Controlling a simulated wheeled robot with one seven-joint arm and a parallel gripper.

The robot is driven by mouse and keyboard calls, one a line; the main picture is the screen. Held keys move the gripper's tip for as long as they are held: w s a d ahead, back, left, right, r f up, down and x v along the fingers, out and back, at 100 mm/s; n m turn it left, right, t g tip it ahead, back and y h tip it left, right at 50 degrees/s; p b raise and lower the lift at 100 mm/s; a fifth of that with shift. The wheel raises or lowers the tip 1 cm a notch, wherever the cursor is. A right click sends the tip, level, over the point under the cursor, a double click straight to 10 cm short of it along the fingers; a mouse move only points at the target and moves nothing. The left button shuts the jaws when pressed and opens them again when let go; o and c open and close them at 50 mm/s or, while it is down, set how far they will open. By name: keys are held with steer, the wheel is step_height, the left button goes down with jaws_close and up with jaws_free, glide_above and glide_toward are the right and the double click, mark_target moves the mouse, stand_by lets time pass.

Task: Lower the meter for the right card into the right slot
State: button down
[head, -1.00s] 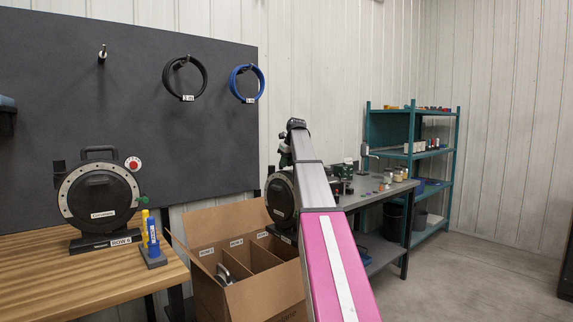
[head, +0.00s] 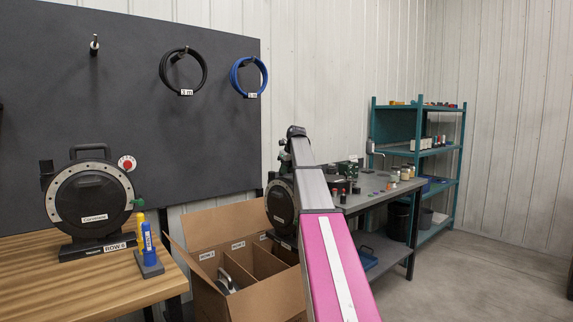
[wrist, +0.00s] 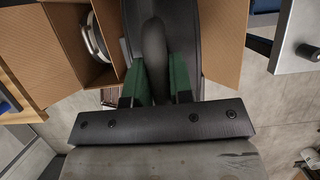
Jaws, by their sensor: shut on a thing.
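My gripper (wrist: 162,78) has its green fingers shut on the handle of a dark round meter (wrist: 208,30) in the wrist view. In the head view this held meter (head: 280,203) hangs upright over the right end of an open cardboard box (head: 198,290); my arm hides its right side and much of my gripper (head: 284,158). The box has dividers and small white labels along its back wall. The right slot is mostly hidden by the meter and my arm. I cannot tell how far the base sits inside.
Another meter lies in the left slot, its grey handle (head: 228,284) showing. A meter labelled ROW 6 (head: 90,205) and yellow and blue cylinders (head: 147,236) stand on the wooden bench (head: 90,285). A grey workbench (head: 385,197) and teal shelf (head: 420,160) stand behind on the right.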

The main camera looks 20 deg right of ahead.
step_height(320, 180, down, 40)
steer(key=shift+r, duration=0.25)
stand_by(1.6)
steer(key=shift+f, duration=0.65)
stand_by(0.8)
steer(key=c, duration=0.9)
jaws_free()
steer(key=shift+r, duration=6)
steer(key=shift+s, duration=0.15)
